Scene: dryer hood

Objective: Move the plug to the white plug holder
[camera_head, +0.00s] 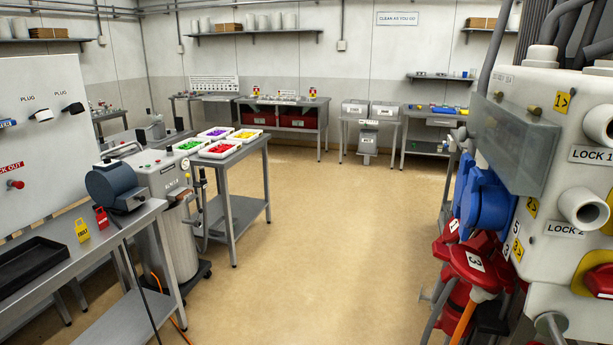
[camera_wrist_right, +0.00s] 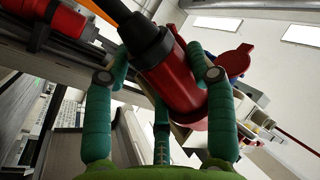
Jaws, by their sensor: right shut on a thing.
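The plug is tilted across the fingers. My right gripper does not show in the head view, and my left gripper shows in neither view.
At the right stands a grey socket cabinet (camera_head: 545,190) with blue sockets (camera_head: 487,198) and red plugs (camera_head: 475,262), one with an orange cable. A steel bench (camera_head: 90,262) with a black tray (camera_head: 30,262) stands at the left. The middle floor is clear.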

